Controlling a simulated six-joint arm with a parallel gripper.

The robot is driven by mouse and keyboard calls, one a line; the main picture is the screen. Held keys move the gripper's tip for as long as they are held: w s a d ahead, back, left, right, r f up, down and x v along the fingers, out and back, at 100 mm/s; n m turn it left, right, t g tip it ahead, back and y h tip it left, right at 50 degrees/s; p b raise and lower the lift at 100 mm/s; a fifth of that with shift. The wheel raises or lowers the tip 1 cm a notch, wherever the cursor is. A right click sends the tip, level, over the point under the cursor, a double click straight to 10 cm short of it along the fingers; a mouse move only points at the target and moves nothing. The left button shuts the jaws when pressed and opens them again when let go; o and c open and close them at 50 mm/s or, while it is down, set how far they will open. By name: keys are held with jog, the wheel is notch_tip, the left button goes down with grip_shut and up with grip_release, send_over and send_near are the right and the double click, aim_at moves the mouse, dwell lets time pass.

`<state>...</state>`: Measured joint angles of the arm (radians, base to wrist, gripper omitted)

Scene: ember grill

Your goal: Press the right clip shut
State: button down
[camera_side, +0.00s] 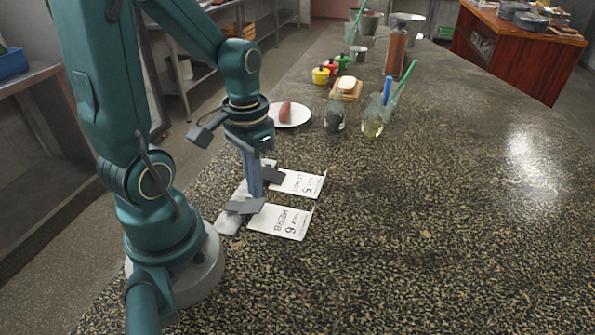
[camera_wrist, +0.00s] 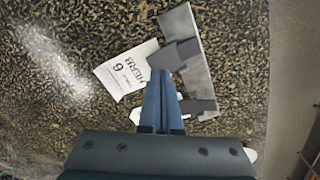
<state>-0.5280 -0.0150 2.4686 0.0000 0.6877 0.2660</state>
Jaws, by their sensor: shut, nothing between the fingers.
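My gripper (camera_side: 255,194) is shut and empty, its blue fingers pointing down over the ticket rail. It also shows in the wrist view (camera_wrist: 159,78). A metal rail (camera_wrist: 190,28) carries two dark grey clips. One clip (camera_side: 245,206) is at the ticket reading HERB 6 (camera_side: 281,221); in the wrist view this clip (camera_wrist: 176,54) is just beyond my fingertips. The other clip (camera_side: 272,175) is at the ticket marked 5 (camera_side: 299,184); it shows partly in the wrist view (camera_wrist: 198,106). I cannot tell which is the right clip, whether either is shut, or whether my fingertips touch one.
A white plate (camera_side: 300,118) with a sausage-like item stands behind the rail. Two glass jars (camera_side: 334,116), a butter dish (camera_side: 348,88) and small colored pots (camera_side: 330,67) are farther back. The speckled counter (camera_side: 420,230) to the right is clear.

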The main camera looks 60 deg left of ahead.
aim_at(259, 205)
notch_tip(259, 205, up, 5)
jog(key=shift+f, duration=0.1)
dwell(0.4)
jog(key=d+r+m+t, duration=0.3)
jog(key=d+r+t, duration=0.2)
jog(key=d, duration=0.3)
jog(key=shift+d+r+t, duration=0.25)
jog(key=shift+d+t, duration=0.05)
jog(key=shift+d, duration=0.05)
jog(key=shift+s, duration=0.15)
